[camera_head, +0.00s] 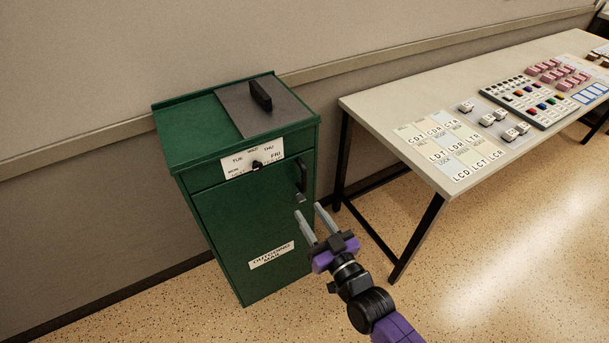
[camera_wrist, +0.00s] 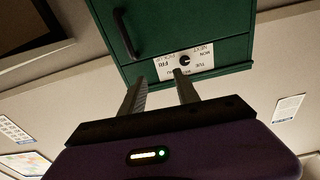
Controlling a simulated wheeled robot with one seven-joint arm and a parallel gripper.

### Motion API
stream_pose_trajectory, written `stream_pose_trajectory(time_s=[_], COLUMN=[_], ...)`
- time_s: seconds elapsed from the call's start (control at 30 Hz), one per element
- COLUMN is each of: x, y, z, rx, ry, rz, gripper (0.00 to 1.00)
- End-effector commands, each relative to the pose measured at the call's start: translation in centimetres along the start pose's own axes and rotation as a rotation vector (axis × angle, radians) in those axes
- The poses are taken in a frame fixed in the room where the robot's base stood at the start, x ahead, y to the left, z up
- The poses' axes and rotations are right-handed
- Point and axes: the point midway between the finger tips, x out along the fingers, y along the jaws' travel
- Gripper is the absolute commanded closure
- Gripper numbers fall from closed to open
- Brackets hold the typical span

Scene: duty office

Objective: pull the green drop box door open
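The green drop box (camera_head: 240,190) stands against the wall at left in the head view. Its front door (camera_head: 255,235) is shut and bears an "OUTGOING MAIL" label. A black vertical handle (camera_head: 301,176) sits at the door's upper right; it also shows in the wrist view (camera_wrist: 125,33). My gripper (camera_head: 307,218) is open and empty, its two fingers pointing toward the door just below the handle in the head view. In the wrist view the fingers (camera_wrist: 158,82) point toward the box front, with the handle up and to the left. No contact shows.
A day dial label (camera_head: 252,163) is above the door. A dark lid with a handle (camera_head: 261,97) is on top. A table (camera_head: 370,101) with cards, a keyed panel and pink blocks stands at right, its leg (camera_head: 418,237) near my arm. The floor before the box is clear.

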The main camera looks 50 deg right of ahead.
Motion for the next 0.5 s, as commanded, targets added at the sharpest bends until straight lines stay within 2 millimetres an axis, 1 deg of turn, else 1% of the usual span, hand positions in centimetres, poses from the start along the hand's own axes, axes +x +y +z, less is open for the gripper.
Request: stream_pose_trajectory(time_s=[0.03, 0.1, 0.17, 0.2, 0.27, 0.3, 0.4, 0.5], x=[2.5, 5.0, 6.8, 7.8, 8.4, 8.4, 7.4, 7.8], y=[0.7, 1.9, 2.8, 3.4, 4.1, 4.5, 5.3, 5.3], z=[-0.3, 0.2, 0.9, 1.6, 3.1, 4.4, 6.7, 6.3], rx=[0.007, 0.010, 0.012, 0.013, 0.008, 0.003, -0.022, -0.049], ry=[0.011, 0.013, 0.010, 0.003, -0.016, -0.032, -0.070, -0.061], rz=[0.028, 0.065, 0.096, 0.116, 0.141, 0.154, 0.177, 0.179], gripper=[0.62, 0.62, 0.62, 0.62, 0.62, 0.62, 0.62, 0.62])
